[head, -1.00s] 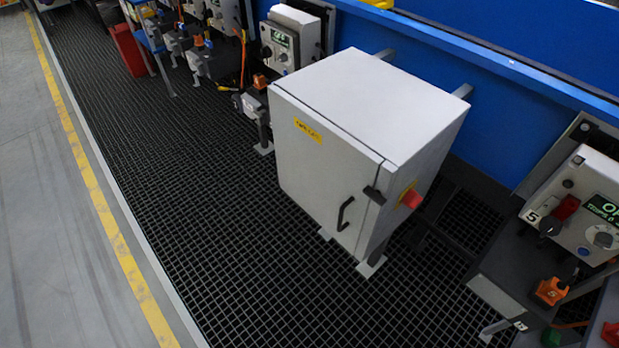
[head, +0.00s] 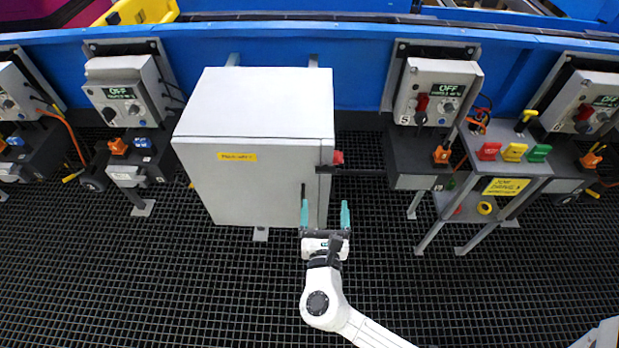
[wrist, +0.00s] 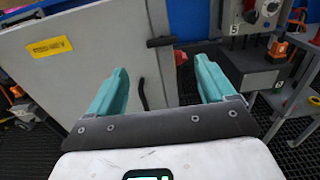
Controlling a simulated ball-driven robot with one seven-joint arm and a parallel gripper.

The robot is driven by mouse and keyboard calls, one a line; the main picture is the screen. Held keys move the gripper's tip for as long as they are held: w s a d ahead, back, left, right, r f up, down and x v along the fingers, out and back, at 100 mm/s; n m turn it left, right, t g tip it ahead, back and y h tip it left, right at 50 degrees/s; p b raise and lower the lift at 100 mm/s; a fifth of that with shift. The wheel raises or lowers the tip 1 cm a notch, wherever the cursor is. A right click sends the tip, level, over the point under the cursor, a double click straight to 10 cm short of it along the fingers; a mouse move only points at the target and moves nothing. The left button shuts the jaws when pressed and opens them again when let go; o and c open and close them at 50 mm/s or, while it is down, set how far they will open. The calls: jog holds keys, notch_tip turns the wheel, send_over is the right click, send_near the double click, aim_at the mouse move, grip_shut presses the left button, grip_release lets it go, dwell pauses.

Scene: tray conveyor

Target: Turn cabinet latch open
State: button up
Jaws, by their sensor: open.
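The grey cabinet (head: 250,180) stands in the middle of the head view with its door shut. A dark latch (head: 326,170) sits at the door's right edge near the top; it also shows in the wrist view (wrist: 160,42), ahead of the gap between my fingers. A red knob (head: 338,157) is on the cabinet's right side. My gripper (head: 325,214) has teal fingers, is open and empty, and is in front of the door's lower right, apart from the latch.
Control boxes reading OFF (head: 436,95) are mounted on both sides along the blue conveyor wall (head: 350,60). The dark grating floor (head: 150,270) before the cabinet is clear.

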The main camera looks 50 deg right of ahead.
aim_at(326, 173)
jog(key=p+x, duration=0.1)
jog(key=x, duration=0.8)
jog(key=shift+w+d, duration=0.15)
jog(key=shift+d, duration=0.2)
jog(key=shift+c, duration=0.3)
jog(key=c, duration=1)
jog(key=shift+f+m+b, duration=0.1)
jog(key=shift+m+b, duration=0.3)
jog(key=shift+b, duration=0.05)
jog(key=m+b, duration=1.7)
jog(key=b, duration=0.1)
jog(key=shift+d+f, duration=0.1)
jog(key=shift+f, duration=0.05)
jog(key=shift+m+b, duration=0.3)
jog(key=shift+b, duration=0.05)
